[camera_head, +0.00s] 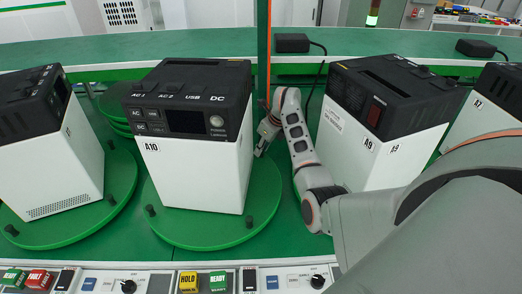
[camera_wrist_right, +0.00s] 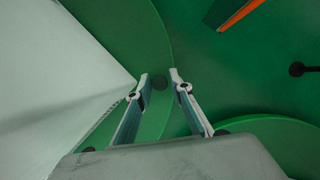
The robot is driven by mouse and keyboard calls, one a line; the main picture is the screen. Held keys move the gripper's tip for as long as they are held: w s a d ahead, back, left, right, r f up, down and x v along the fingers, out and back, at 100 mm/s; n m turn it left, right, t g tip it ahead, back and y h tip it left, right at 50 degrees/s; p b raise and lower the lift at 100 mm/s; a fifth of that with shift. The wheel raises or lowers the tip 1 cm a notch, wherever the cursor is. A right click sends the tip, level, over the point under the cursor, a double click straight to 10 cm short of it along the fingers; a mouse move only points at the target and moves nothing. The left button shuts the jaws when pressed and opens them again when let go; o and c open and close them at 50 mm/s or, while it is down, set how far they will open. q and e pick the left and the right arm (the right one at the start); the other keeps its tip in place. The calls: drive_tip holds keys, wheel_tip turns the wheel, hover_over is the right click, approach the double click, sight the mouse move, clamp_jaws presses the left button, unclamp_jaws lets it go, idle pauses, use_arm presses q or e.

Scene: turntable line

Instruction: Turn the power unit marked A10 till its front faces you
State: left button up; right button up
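The power unit marked A10 (camera_head: 197,170) stands upright on a round green turntable (camera_head: 205,235) in the middle of the head view. Its black panel with screen, sockets and power knob faces me almost squarely; a thin strip of its right side shows. My right gripper (camera_head: 266,130) is low beside the unit's right side, near the turntable's rear edge. In the right wrist view its fingers (camera_wrist_right: 159,76) are apart, with a dark peg (camera_wrist_right: 158,83) of the turntable between the tips. A pale unit wall is left of them; whether they touch the peg I cannot tell. My left gripper is out of view.
Another power unit (camera_head: 50,165) stands on the left turntable, and the unit marked A9 (camera_head: 352,150) is close on the right behind my arm. Pegs stand on the turntable rim (camera_head: 249,222). A control panel (camera_head: 260,281) runs along the front; an orange-edged post (camera_head: 263,50) rises behind.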

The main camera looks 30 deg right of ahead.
drive_tip(key=shift+w+f, duration=0.2)
drive_tip(key=shift+f, duration=0.3)
clamp_jaws()
drive_tip(key=shift+w+a+f+b, duration=0.1)
drive_tip(key=shift+w+a+b, duration=0.05)
drive_tip(key=shift+w+b, duration=0.45)
drive_tip(key=shift+w+a+b, duration=0.1)
drive_tip(key=shift+w+b, duration=0.7)
drive_tip(key=shift+w, duration=0.05)
drive_tip(key=shift+w+a+n, duration=0.1)
drive_tip(key=shift+w+n, duration=0.25)
drive_tip(key=shift+n, duration=0.05)
